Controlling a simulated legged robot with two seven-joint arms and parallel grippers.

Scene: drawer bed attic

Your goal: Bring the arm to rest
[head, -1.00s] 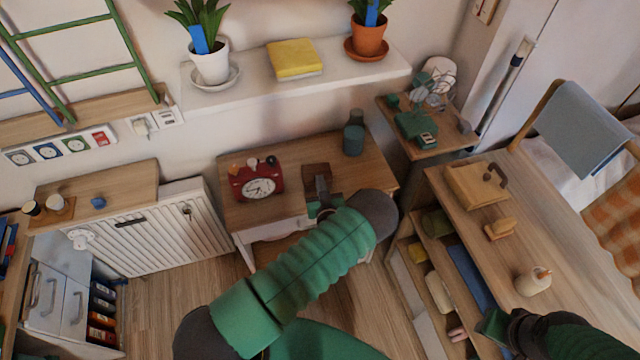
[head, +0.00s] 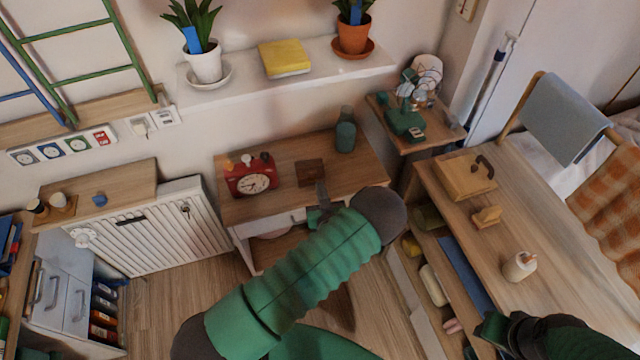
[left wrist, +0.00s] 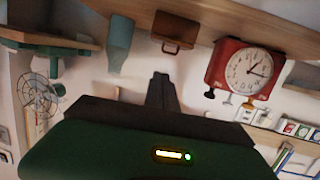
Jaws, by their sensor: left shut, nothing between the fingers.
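My left arm (head: 295,280) reaches in from the bottom of the head view, with a green ribbed sleeve. My left gripper (head: 321,192) is at the front edge of the small wooden table (head: 225,210), close to a small brown box (head: 309,173). Its fingers are together, with nothing between them; they also show in the left wrist view (left wrist: 161,85). In that view the brown box (left wrist: 175,27) lies beyond the fingertips. My right arm (head: 560,340) shows only in part at the bottom right, and its fingers cannot be made out clearly.
A red clock (head: 251,177) and a teal bottle (head: 345,135) stand on the small table. A wooden desk (head: 540,220) with a white bottle (head: 519,265) is at the right. A white radiator (head: 150,235) is at the left. Open floor (head: 170,310) lies left of my arm.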

